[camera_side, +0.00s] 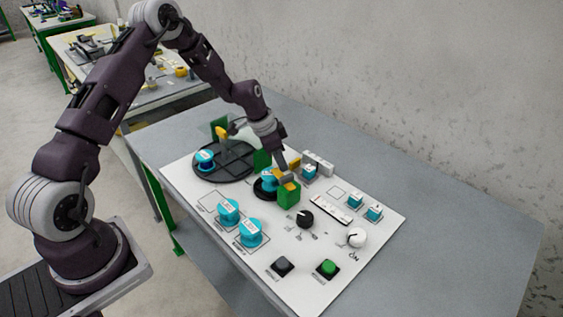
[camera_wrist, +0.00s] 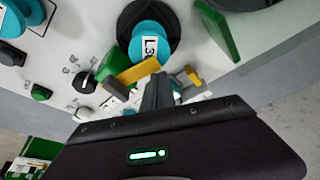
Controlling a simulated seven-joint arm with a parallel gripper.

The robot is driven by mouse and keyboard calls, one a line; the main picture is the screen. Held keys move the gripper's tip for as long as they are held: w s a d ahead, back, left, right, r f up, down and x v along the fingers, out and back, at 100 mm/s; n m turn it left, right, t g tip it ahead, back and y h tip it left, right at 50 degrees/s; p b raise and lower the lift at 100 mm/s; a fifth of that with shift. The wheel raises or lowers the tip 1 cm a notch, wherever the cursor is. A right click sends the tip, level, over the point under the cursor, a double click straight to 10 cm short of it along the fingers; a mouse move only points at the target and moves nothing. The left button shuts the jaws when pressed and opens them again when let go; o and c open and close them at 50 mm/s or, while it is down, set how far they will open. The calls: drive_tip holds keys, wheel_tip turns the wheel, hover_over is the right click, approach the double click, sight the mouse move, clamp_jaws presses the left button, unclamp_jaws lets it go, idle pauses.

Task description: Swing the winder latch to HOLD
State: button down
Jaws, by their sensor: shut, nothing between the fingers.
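The winder is a small black disc with a blue spool (camera_side: 268,182) on it. The spool, with a white label, also shows in the wrist view (camera_wrist: 150,42). A yellow bar (camera_wrist: 133,73), which looks like the latch, lies beside the spool, over a green block (camera_side: 288,194). My gripper (camera_side: 284,174) is shut and empty, low over the panel beside the spool. In the wrist view its fingertips (camera_wrist: 157,82) are close to the yellow bar's end; I cannot tell whether they touch. Any HOLD marking is unreadable.
A large black turntable (camera_side: 225,172) with a blue spool and green posts is behind left. Two blue spools (camera_side: 240,222) stand at front left. A black knob (camera_side: 305,218), white knob (camera_side: 357,238), black button (camera_side: 283,266) and green button (camera_side: 327,268) occupy the front right.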

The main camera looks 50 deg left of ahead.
drive_tip(key=shift+w, duration=0.1)
drive_tip(key=w, duration=0.2)
drive_tip(key=w+d, duration=0.1)
drive_tip(key=w, duration=0.1)
drive_tip(key=shift+w, duration=0.1)
drive_tip(key=d+v, duration=0.1)
drive_tip(key=v, duration=0.9)
drive_tip(key=shift+s+a, duration=0.2)
drive_tip(key=shift+s, duration=0.2)
